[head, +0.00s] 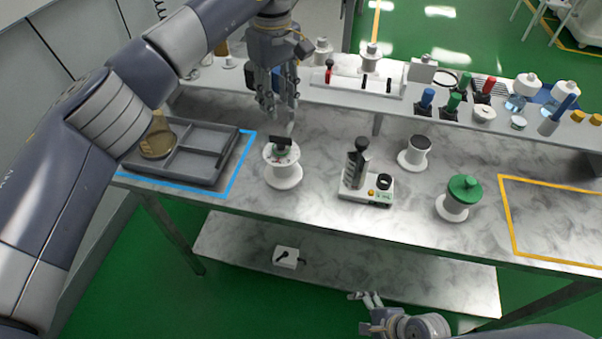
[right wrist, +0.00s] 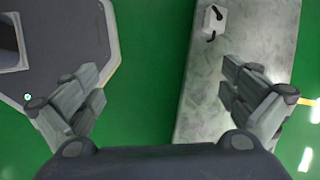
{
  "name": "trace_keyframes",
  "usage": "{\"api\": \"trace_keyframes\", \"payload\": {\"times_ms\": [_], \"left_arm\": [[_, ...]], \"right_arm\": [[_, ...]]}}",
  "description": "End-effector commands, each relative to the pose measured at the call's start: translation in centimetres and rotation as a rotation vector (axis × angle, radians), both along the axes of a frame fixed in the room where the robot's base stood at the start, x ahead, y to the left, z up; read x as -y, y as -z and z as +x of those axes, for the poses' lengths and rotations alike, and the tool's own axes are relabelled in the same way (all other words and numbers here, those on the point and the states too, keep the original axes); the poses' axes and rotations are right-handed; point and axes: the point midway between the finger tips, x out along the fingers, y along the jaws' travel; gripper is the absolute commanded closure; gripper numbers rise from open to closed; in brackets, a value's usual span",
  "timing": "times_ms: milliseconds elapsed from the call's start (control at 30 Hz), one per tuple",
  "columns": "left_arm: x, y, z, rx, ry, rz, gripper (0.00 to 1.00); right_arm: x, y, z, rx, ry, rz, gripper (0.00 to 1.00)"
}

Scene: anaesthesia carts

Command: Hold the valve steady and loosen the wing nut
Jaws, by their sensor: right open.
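A white spool-shaped body (head: 283,175) stands upright on the marbled bench in the head view. A dark wing-like piece (head: 280,141) with some green below it sits on top; this looks like the valve and its wing nut. My left gripper (head: 281,107) points down above and just behind it, fingers apart and empty, not touching it as far as I can see. My right gripper (head: 366,298) is low in front of the bench, beside the lower shelf. In the right wrist view (right wrist: 160,80) its fingers are wide apart with nothing between them.
A grey compartment tray (head: 200,177) holding an amber flask (head: 157,137) lies left, by blue tape. Right are a black-handled device (head: 367,188), a dark-topped white holder (head: 414,157) and a green-capped spool (head: 459,197). A raised shelf (head: 345,99) with several bottles runs behind.

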Motion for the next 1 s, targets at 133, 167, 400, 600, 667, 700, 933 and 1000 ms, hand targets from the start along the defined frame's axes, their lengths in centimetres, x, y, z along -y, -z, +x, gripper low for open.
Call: {"api": "trace_keyframes", "payload": {"times_ms": [133,167,400,600,667,700,933,1000], "left_arm": [[0.0,0.0,0.0,0.000,0.000,0.000,0.67],[0.0,0.0,0.0,0.000,0.000,0.000,0.67],[0.0,0.0,0.0,0.000,0.000,0.000,0.67],[0.0,0.0,0.0,0.000,0.000,0.000,0.67],[0.0,0.0,0.0,0.000,0.000,0.000,0.67],[0.0,0.0,0.0,0.000,0.000,0.000,0.67],[0.0,0.0,0.0,0.000,0.000,0.000,0.67],[0.0,0.0,0.0,0.000,0.000,0.000,0.67]], "right_arm": [[-2.5,-5.5,0.2,-0.065,0.125,0.147,0.00],[-3.1,-6.5,0.2,-0.077,0.143,0.174,0.00],[-7.2,-14.8,5.4,0.128,0.021,0.275,0.00],[-9.1,-19.9,11.3,0.480,-0.210,0.194,0.00],[-9.7,-21.7,13.1,0.592,-0.278,0.155,0.00],[-10.0,-22.9,14.2,0.670,-0.323,0.124,0.00],[-11.6,-29.3,19.7,1.072,-0.561,-0.112,0.00],[-12.0,-30.4,21.0,1.169,-0.642,-0.202,0.00]]}}
